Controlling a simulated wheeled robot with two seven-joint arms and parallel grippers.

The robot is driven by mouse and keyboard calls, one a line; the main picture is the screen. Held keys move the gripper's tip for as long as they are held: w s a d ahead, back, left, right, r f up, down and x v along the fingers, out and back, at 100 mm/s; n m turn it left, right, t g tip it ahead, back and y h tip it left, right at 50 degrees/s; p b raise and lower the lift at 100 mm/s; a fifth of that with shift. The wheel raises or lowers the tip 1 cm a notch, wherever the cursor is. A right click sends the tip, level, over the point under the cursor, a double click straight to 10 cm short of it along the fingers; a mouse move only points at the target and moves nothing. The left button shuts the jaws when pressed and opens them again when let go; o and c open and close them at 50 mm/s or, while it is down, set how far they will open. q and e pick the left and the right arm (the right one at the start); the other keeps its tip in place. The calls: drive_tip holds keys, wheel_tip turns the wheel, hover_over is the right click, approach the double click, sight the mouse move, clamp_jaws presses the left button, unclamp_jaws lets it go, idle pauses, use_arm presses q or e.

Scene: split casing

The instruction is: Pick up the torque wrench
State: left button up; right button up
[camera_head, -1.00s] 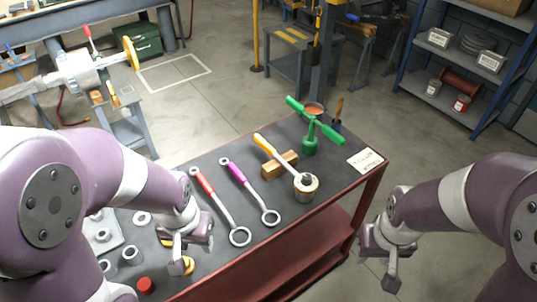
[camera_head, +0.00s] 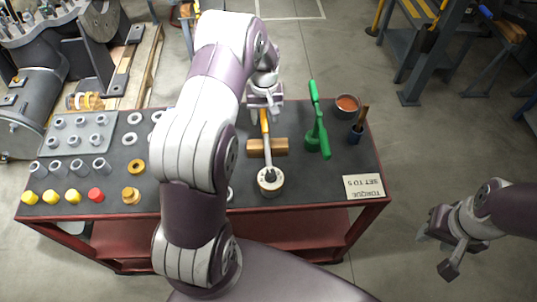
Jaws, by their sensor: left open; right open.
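The torque wrench (camera_head: 266,141), with a yellow-orange handle and a grey shaft, rests across a wooden block (camera_head: 281,146) on the cart top. Its head sits at a round, light-coloured piece (camera_head: 270,187) near the front edge. My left gripper (camera_head: 265,114) is open over the handle's far end, with a finger showing on either side of it. I cannot tell whether the fingers touch the handle. My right gripper (camera_head: 436,254) is open and empty, off the cart's right side.
A green tool (camera_head: 319,130) stands close right of the wrench. A cup (camera_head: 347,105), a dark holder (camera_head: 356,133) and a torque sign (camera_head: 363,187) are further right. Rings, sockets and coloured caps fill the cart's left part. My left arm hides most of the middle left.

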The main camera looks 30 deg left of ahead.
sight(264, 120)
use_arm(q)
wheel_tip(264, 120, down, 4)
drive_tip(key=shift+w+a+f+p, duration=0.1)
drive_tip(key=shift+p, duration=0.5)
drive_tip(key=shift+w+f, duration=0.1)
drive_tip(key=shift+f, duration=0.4)
clamp_jaws()
drive_tip(key=shift+r, duration=0.2)
